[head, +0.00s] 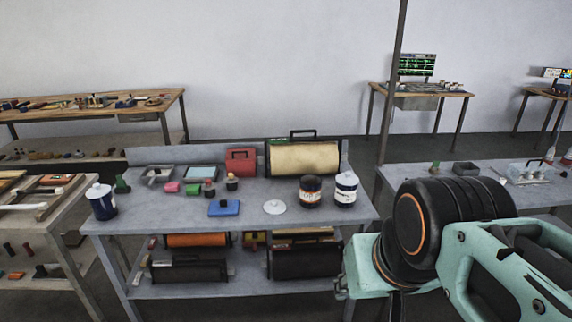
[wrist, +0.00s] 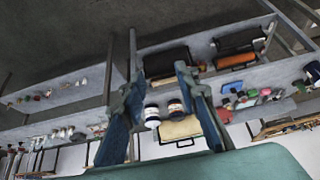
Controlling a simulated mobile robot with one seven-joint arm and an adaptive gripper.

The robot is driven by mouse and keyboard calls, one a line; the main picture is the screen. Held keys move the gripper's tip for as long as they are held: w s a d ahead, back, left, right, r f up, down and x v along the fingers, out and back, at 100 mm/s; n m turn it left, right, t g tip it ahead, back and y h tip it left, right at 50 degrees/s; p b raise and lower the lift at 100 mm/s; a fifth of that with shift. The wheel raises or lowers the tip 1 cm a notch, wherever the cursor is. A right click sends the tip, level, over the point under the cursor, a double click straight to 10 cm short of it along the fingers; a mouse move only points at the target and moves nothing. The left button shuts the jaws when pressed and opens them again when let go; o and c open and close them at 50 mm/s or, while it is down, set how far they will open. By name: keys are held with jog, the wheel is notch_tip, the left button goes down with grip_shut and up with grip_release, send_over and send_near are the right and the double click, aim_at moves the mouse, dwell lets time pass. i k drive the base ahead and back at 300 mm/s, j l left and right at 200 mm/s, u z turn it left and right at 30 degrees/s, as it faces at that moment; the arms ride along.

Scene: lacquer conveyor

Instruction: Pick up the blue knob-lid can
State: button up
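A dark blue can with a white knobbed lid (head: 102,202) stands upright at the left front corner of the grey workbench (head: 150,219). A dark blue can (wrist: 313,72), seemingly the same one, shows at the right edge of the wrist view, which is upside down. My gripper (wrist: 158,80) is open and empty, its two blue fingers spread. It is hidden in the head view, where my arm fills the lower right. Two other cans stand at the bench's right: a dark orange-labelled can (head: 310,191) and a white-and-navy can with a knobbed lid (head: 346,190).
A loose white lid (head: 274,207) and a blue flat object (head: 224,208) lie on the bench front. Jars, trays, a red case (head: 240,162) and a large beige-fronted case (head: 303,158) stand behind. Another table (head: 450,172) stands right, past a thin post (head: 392,80).

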aim_at(310, 194)
jog(key=i+j, duration=0.2)
jog(key=i, duration=0.35)
jog(key=i+j, duration=0.15)
jog(key=i, duration=0.35)
